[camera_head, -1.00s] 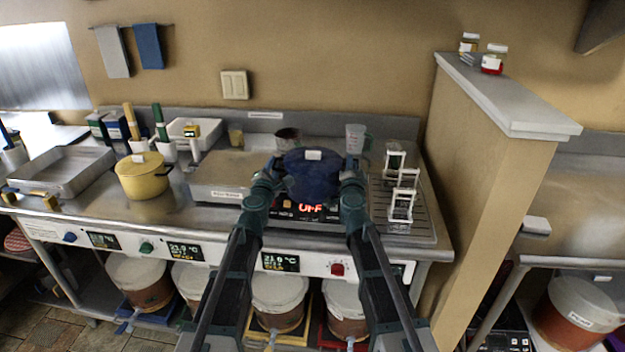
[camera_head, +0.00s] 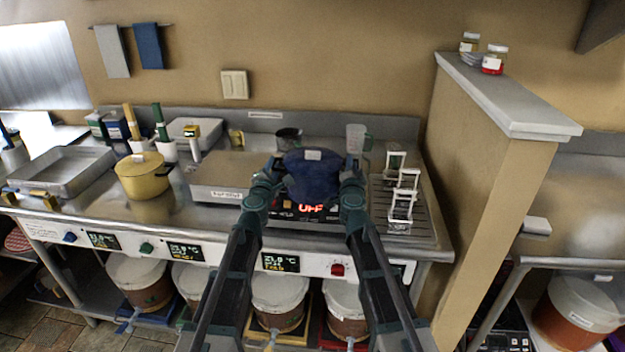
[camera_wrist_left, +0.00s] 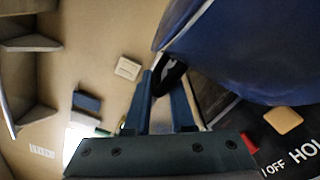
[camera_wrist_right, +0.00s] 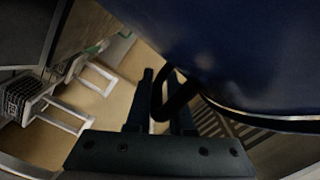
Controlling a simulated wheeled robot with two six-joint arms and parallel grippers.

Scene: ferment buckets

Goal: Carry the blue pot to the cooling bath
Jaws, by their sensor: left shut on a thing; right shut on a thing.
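The blue pot (camera_head: 312,178) is over the black hob (camera_head: 300,215), whose red display shows just below it. I cannot tell whether it touches the hob. My left gripper (camera_head: 275,172) is shut on its left handle; the dark handle shows between the fingers in the left wrist view (camera_wrist_left: 168,82). My right gripper (camera_head: 350,170) is shut on the right handle, also seen in the right wrist view (camera_wrist_right: 165,95). The pot's blue side fills much of both wrist views. A steel basin (camera_head: 62,188) is at the far left of the counter; no label names it the cooling bath.
A yellow pot (camera_head: 143,178) and a flat grey box (camera_head: 222,193) stand between the basin and the hob. White-framed stands (camera_head: 402,205) are on a ribbed drainer close at right. A dark cup (camera_head: 289,137) and a clear jug (camera_head: 355,138) stand behind. A partition wall (camera_head: 485,190) rises at right.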

